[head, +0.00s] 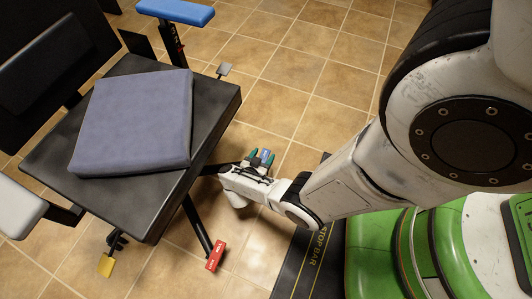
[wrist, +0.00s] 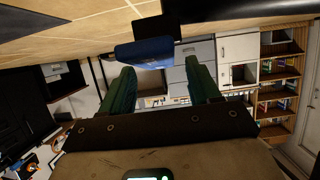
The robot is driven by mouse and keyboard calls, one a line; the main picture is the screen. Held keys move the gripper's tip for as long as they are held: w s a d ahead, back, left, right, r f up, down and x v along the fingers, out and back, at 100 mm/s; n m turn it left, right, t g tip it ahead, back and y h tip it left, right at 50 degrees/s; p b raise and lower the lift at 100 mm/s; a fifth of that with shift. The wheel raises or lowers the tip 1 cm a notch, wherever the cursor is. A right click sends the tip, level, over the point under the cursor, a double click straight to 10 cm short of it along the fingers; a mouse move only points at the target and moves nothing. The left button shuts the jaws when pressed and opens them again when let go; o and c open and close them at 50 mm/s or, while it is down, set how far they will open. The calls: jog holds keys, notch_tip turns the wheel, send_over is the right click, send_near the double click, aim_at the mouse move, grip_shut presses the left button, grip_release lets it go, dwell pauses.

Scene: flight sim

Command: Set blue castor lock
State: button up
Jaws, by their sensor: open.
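The blue castor lock (head: 265,153) shows as a small blue tab at the end of a dark chair leg in the head view. My gripper (head: 262,157) is right at it, with green fingertips on either side. In the wrist view a blue block (wrist: 145,49), which looks like the same lock, lies just beyond and above the tips of my open gripper (wrist: 162,72), nearer the left finger. No contact is visible. The chair (head: 215,115) has a black seat with a blue-grey cushion on it.
A red tab (head: 215,255) and a yellow tab (head: 105,265) mark other legs, with a grey tab (head: 224,69) at the back. A blue armrest (head: 175,12) rises behind the seat. A black mat (head: 292,265) reads "STOP BAR". Tiled floor behind my gripper is clear.

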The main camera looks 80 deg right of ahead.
aim_at(266, 152)
jog(key=shift+b+x, duration=0.7)
jog(key=shift+x, duration=1.25)
jog(key=shift+c, duration=0.2)
